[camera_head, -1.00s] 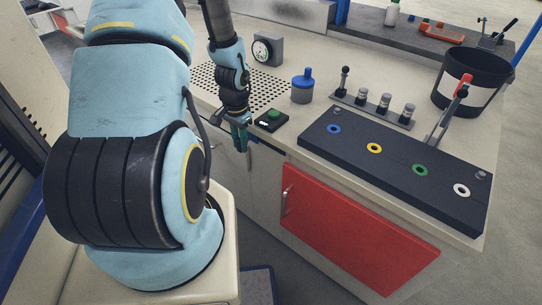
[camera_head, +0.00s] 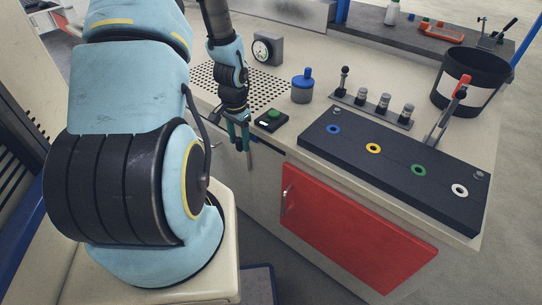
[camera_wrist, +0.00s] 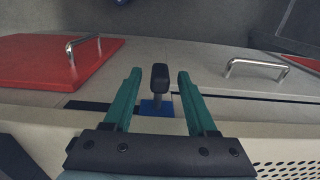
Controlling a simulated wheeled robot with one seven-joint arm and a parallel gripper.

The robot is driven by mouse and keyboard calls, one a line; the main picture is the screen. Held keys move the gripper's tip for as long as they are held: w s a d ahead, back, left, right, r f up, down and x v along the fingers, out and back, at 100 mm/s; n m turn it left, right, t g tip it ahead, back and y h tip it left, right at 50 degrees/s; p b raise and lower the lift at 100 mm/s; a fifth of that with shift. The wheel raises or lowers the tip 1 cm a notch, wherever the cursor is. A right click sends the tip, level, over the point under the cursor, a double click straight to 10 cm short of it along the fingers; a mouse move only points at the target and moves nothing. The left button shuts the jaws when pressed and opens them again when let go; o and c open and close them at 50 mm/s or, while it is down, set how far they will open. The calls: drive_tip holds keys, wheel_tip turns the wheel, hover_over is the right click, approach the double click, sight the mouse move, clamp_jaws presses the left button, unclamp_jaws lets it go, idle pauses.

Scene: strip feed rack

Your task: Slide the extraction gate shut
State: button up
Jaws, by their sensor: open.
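In the wrist view, the extraction gate shows as a blue plate (camera_wrist: 157,108) with a black upright handle (camera_wrist: 160,76), set in a dark slot (camera_wrist: 88,105) along the cabinet front. My gripper (camera_wrist: 160,79) has its two green fingers apart, one on each side of the handle, with visible gaps to it. In the head view, my gripper (camera_head: 241,136) points down at the bench's front edge, left of the dark slot (camera_head: 270,147). The gate is mostly hidden there by the fingers.
A red door (camera_head: 355,230) with a metal handle (camera_head: 287,200) lies right of my gripper. On the bench stand a green button box (camera_head: 271,121), a blue-topped jar (camera_head: 302,88), a dark panel with coloured rings (camera_head: 395,165) and a black bucket (camera_head: 470,82).

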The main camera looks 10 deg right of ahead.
drive_tip(key=shift+r+p, duration=2)
drive_tip(key=shift+r, duration=0.65)
drive_tip(key=shift+r, duration=0.2)
drive_tip(key=s+a+r+n, duration=0.1)
drive_tip(key=s+r+n, duration=0.1)
drive_tip(key=r, duration=0.5)
drive_tip(key=s+a+r+n+t, duration=0.1)
drive_tip(key=s+a+r+n, duration=0.1)
drive_tip(key=s+r, duration=0.3)
drive_tip(key=s+a+r+n, duration=0.2)
drive_tip(key=s+r+n, duration=0.2)
drive_tip(key=r, duration=0.5)
drive_tip(key=shift+a+r+t, duration=0.15)
drive_tip(key=shift+r+t, duration=0.15)
drive_tip(key=shift+r, duration=0.1)
